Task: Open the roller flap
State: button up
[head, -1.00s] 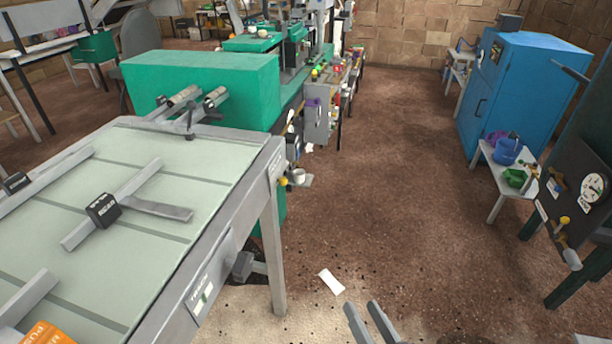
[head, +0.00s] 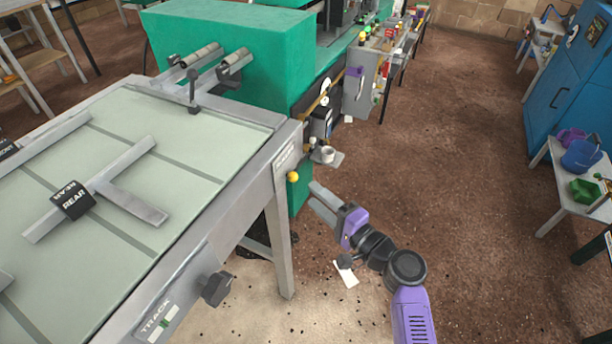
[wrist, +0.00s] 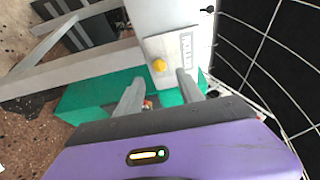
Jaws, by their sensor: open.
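A round yellow knob (head: 293,177) sits on the end of the grey-framed table near its corner. In the wrist view the yellow knob (wrist: 159,65) is on a pale plate with a label too small to read. Two short rollers (head: 235,60) sit at the green housing (head: 235,45) behind the table; I cannot tell which part is the roller flap. My gripper (head: 318,197) is just right of the knob and a little lower. In the wrist view my gripper (wrist: 158,84) has its fingers apart, with the knob between and beyond them. Nothing is held.
The table (head: 200,160) carries a block marked REAR (head: 72,200) and a dark side knob (head: 216,288). A white cup (head: 327,154) stands on a small shelf behind my gripper. A white paper (head: 345,274) lies on the floor.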

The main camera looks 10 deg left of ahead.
aim_at(296, 180)
jog(key=x, duration=0.7)
jog(key=shift+w+a, duration=0.1)
jog(key=shift+w, duration=0.05)
grip_shut()
jog(key=shift+f, duration=0.1)
dwell(1.1)
